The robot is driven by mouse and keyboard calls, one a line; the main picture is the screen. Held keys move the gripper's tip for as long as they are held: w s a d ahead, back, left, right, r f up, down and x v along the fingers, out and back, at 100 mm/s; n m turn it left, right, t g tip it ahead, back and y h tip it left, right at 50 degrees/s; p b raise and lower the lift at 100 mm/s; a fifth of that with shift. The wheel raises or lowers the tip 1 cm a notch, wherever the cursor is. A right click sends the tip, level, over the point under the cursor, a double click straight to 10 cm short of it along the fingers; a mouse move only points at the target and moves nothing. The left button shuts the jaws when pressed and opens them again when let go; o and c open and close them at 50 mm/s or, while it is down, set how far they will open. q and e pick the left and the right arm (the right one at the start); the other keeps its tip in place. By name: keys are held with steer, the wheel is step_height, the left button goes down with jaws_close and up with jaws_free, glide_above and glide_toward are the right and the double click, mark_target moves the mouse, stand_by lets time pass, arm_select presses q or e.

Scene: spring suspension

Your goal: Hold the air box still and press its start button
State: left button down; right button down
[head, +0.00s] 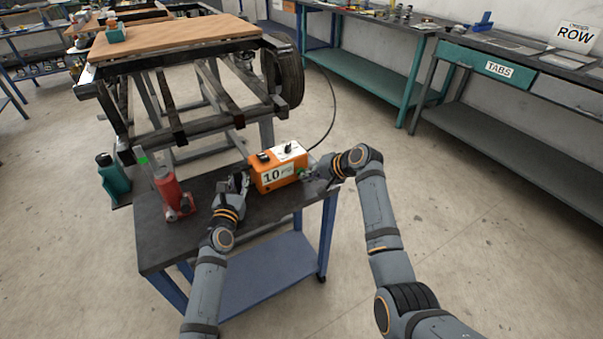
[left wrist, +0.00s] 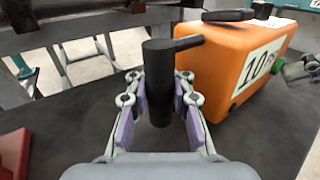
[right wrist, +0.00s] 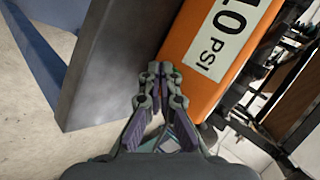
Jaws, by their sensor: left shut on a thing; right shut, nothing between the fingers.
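The orange air box (head: 268,184) with a "10 PSI" label stands on the dark top of a small cart. It also shows in the left wrist view (left wrist: 222,62) and right wrist view (right wrist: 200,93). My left gripper (head: 240,183) is shut on a black handle (left wrist: 160,85) at the box's left side. A green round button (left wrist: 279,66) sits at the box's right end. My right gripper (head: 308,174) is shut and empty, close beside that end.
A red bottle jack (head: 172,195) stands on the cart top (head: 155,240) left of my left gripper. A vehicle frame with a wheel (head: 288,78) stands behind the cart. A black hose curves up behind the box. Benches line the right wall; the floor between is clear.

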steer(key=shift+w+a, duration=0.3)
steer(key=shift+w, duration=0.15)
stand_by(0.5)
stand_by(0.4)
steer(key=shift+s+d, duration=0.6)
steer(key=shift+s, duration=0.35)
steer(key=shift+s, duration=0.1)
steer(key=s, duration=0.1)
steer(key=s+d, duration=0.2)
steer(key=s, duration=0.1)
steer(key=shift+s+d, duration=0.1)
steer(key=shift+d, duration=0.15)
stand_by(0.4)
steer(key=s+d+r+m+t, duration=0.3)
steer(key=s+d+m+t, duration=0.1)
steer(key=s+m+t, duration=0.1)
steer(key=shift+s+d+m+t, duration=0.2)
steer(key=shift+m+t, duration=0.4)
